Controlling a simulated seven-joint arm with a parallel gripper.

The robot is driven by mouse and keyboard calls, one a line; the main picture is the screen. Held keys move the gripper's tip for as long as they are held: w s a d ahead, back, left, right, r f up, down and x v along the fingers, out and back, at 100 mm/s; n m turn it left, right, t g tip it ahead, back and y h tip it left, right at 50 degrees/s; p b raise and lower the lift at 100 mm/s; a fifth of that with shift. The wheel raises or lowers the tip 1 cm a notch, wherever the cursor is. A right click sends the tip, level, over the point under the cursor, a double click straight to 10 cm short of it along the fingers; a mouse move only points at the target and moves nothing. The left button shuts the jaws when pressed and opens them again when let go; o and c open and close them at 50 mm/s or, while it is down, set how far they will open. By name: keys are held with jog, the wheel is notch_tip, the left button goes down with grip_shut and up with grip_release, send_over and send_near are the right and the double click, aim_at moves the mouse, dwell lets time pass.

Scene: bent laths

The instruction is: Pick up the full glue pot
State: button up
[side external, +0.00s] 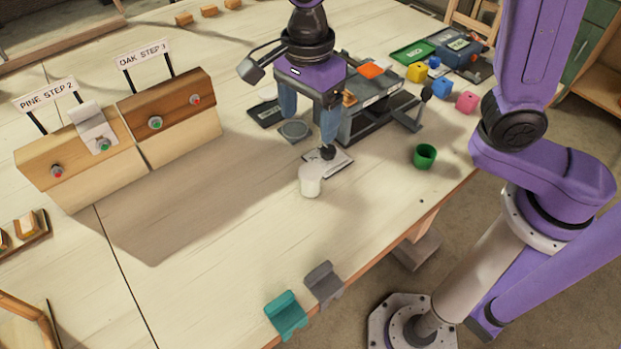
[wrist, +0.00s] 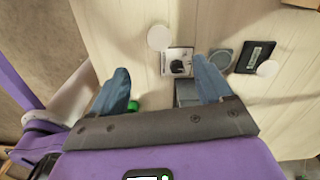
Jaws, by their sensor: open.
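A white pot (side external: 311,181) stands upright on the table in front of a pale plate (side external: 341,168) with a black knob on it. In the wrist view the white pot (wrist: 159,38) shows as a plain pale disc, beyond the fingertips. A second white round thing (wrist: 267,69) lies by a dark labelled plate (wrist: 252,56); it is mostly hidden in the side view. I cannot tell from the frames which pot is full. My gripper (side external: 309,131) is open and empty, pointing down above the table, behind the white pot and apart from it. Its two blue fingers (wrist: 162,66) are wide apart.
A grey disc (side external: 295,130) lies below my gripper. A dark grey bench unit (side external: 370,122) stands close behind. A green cup (side external: 425,156) is to the right. Wooden blocks with signs (side external: 168,115) stand at left.

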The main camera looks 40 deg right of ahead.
aim_at(310, 172)
notch_tip(310, 172, down, 16)
jog(key=shift+f, duration=0.25)
dwell(0.5)
jog(key=c, duration=1.1)
